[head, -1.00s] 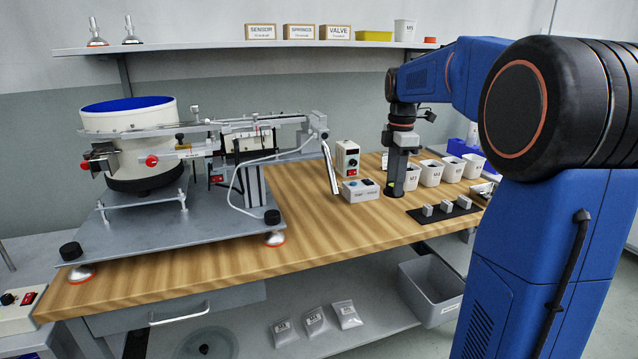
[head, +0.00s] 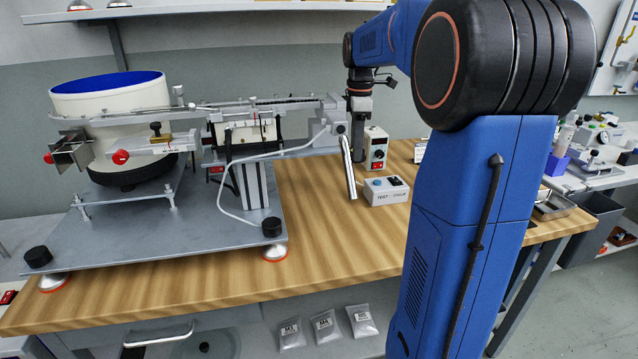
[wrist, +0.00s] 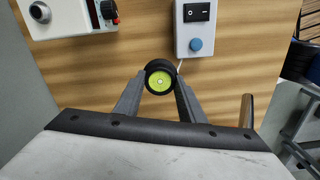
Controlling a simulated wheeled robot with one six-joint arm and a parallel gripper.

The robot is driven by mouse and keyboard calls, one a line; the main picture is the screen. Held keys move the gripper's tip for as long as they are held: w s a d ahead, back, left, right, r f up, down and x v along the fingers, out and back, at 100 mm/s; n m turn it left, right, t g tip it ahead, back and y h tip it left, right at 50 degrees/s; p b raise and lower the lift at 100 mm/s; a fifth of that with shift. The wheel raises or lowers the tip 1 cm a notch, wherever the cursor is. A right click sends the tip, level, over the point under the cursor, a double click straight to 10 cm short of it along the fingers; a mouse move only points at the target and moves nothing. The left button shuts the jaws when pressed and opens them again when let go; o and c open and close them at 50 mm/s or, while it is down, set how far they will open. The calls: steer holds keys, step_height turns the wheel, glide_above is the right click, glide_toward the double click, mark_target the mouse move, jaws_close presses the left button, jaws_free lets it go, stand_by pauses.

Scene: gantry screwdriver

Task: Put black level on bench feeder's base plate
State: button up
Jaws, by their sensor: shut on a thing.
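The black level (wrist: 160,80) is a small round black puck with a yellow-green vial in its top. In the wrist view my gripper (wrist: 161,85) is shut on it, one finger on each side. In the head view the level is not visible, and the gripper end of my arm is largely hidden behind the feeder's outlet end. The bench feeder (head: 125,105), with a white bowl and blue interior, stands at left on its grey base plate (head: 165,245). The plate's front area is bare between two black knobs.
A grey test box (head: 385,191) and a controller with a red switch (head: 376,150) stand right of the feeder. The wooden bench (head: 310,250) is clear in front.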

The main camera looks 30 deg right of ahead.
steer(key=shift+f, duration=4.8)
steer(key=shift+f, duration=0.15)
steer(key=o, duration=1.1)
steer(key=shift+c, duration=0.2)
